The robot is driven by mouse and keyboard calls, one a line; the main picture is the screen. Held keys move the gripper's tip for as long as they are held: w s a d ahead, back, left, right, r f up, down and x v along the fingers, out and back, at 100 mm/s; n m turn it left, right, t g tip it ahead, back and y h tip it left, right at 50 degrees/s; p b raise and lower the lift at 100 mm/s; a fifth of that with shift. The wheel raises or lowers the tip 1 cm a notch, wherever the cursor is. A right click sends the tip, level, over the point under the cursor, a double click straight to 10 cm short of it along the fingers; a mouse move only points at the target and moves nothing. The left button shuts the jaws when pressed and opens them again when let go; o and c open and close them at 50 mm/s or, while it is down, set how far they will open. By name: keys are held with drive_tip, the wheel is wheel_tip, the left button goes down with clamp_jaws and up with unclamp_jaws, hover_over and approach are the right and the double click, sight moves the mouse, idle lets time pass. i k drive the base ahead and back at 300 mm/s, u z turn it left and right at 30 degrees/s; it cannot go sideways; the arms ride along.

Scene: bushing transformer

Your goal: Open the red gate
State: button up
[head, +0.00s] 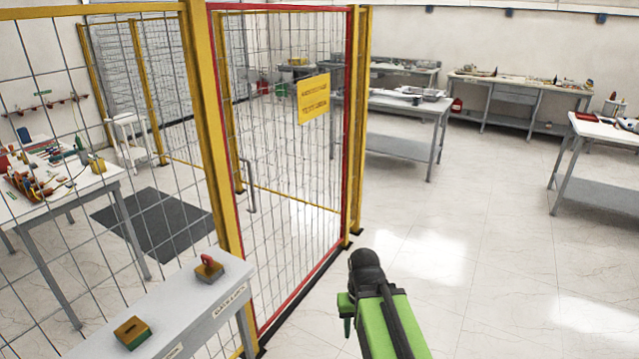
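The red gate (353,75) is a red-framed wire mesh panel standing between yellow posts. It appears shut, in line with the posts on both sides. A grey vertical handle (250,186) sits on its left side, near the left yellow post (213,130). A yellow sign (313,98) hangs at its upper right. My green and black arm (378,318) reaches up from the bottom, right of the gate and in front of it. It looks clear of the gate and handle. I cannot make out the gripper's fingers.
A grey bench (205,306) with two small coloured boxes stands at the lower left, close to the gate's left post. Yellow-posted mesh fencing continues left. Open tiled floor (480,290) lies to the right, with worktables (402,103) farther back.

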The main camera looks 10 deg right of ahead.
sight(314, 93)
drive_tip(key=u, duration=0.1)
drive_tip(key=i, duration=0.95)
drive_tip(key=u, duration=4.25)
drive_tip(key=i, duration=0.15)
drive_tip(key=z, duration=1.85)
drive_tip(key=k, duration=1.05)
drive_tip(key=z, duration=0.75)
drive_tip(key=i, duration=1)
drive_tip(key=u, duration=0.05)
